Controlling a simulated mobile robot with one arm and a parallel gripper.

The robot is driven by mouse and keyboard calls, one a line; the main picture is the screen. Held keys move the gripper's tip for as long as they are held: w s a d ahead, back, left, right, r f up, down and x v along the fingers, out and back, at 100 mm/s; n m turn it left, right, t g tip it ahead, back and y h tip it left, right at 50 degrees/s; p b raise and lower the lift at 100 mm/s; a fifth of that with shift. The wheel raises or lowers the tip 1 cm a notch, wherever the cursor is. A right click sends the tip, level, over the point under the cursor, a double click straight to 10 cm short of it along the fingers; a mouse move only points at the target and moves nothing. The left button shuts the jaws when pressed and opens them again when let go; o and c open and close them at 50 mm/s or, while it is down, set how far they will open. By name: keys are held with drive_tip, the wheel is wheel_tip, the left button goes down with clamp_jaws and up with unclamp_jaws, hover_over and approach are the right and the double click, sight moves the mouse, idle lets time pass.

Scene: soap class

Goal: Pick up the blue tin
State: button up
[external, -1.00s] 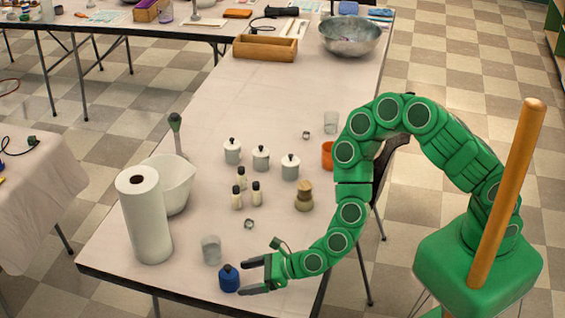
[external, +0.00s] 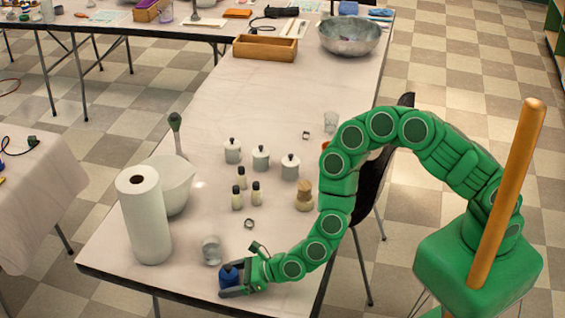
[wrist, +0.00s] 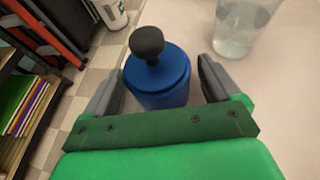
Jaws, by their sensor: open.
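The blue tin (external: 229,276) stands upright near the table's front edge. In the wrist view the blue tin (wrist: 160,78) has a round lid with a black knob and sits between the two grey fingers. My gripper (external: 232,279) is open around it, one finger on each side. In the wrist view my gripper (wrist: 155,85) shows a small gap between the tin and the right finger; the left finger is very close to the tin, and I cannot tell if it touches.
A clear glass (external: 211,250) stands just behind the tin; it also shows in the wrist view (wrist: 240,25). A paper towel roll (external: 146,217) and white bowl (external: 178,183) stand to the left. Several white jars (external: 261,158) and small bottles (external: 238,190) stand farther back.

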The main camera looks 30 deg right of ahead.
drive_tip(key=c, duration=1.2)
drive_tip(key=shift+r, duration=0.1)
